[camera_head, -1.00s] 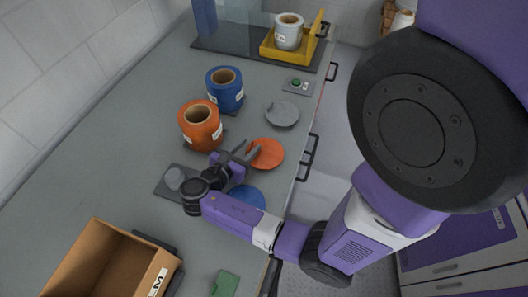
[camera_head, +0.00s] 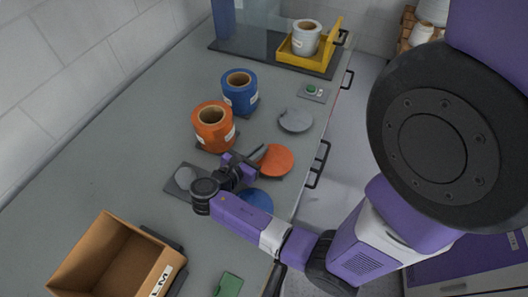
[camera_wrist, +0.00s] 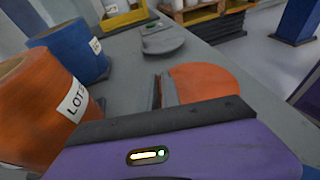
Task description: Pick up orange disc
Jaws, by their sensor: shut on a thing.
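The orange disc (camera_head: 276,159) lies flat near the right edge of the grey counter, and it also shows in the wrist view (camera_wrist: 205,82). My gripper (camera_head: 256,157) is at the disc's left edge, with its fingers closed together on that edge. In the wrist view my gripper's fingers (camera_wrist: 163,92) stand close together against the disc's left side. Part of the disc is hidden behind the fingers and the purple gripper body. I cannot tell from the views whether the disc is clear of the counter.
An orange roll (camera_head: 212,128) and a blue roll (camera_head: 239,94) stand left of and behind the disc. A grey disc (camera_head: 295,119) lies behind it, a blue disc (camera_head: 256,198) in front, partly under my arm. An open cardboard box (camera_head: 112,258) is at front left.

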